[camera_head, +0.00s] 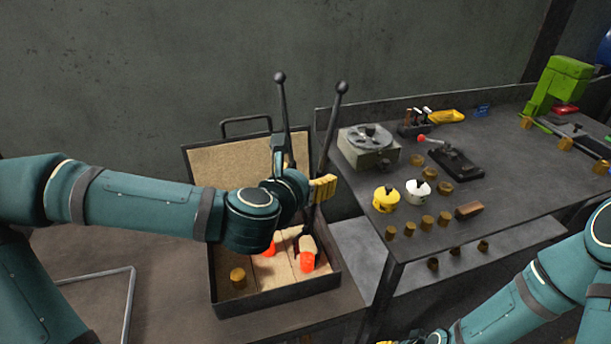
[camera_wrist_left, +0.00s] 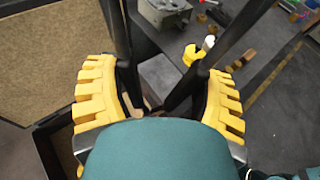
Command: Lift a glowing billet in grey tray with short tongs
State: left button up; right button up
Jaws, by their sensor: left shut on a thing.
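The short tongs (camera_head: 332,130) are dark, with two ball-ended handles, and stand steeply over the grey tray (camera_head: 283,310), an open box with a pale lining. My left gripper (camera_head: 318,190) is shut on the tongs. In the left wrist view its yellow fingers (camera_wrist_left: 160,95) lie outside the two dark handles (camera_wrist_left: 232,35). One glowing billet (camera_head: 307,261) lies in the tray below the tongs' lower end; whether the jaws touch it I cannot tell. Another glowing billet (camera_head: 268,249) is mostly hidden behind my left arm. My right gripper (camera_head: 430,338) is partly cut off at the bottom edge.
The tray's raised lid (camera_head: 215,163) stands behind it. A dull brass cylinder (camera_head: 238,278) sits in its front left. The grey bench (camera_head: 500,165) on the right bears a dial device (camera_head: 368,147), yellow and white pots, a small lever press (camera_head: 455,158) and several brass pieces.

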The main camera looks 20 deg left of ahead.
pick_arm(q)
jog(key=shift+f, duration=0.35)
dwell(0.3)
jog(key=shift+f+b, duration=0.95)
jog(key=shift+o, duration=0.6)
jog(key=c, duration=1)
jog(key=o, duration=0.9)
jog(key=shift+w+d, duration=0.1)
jog(key=shift+w, duration=0.8)
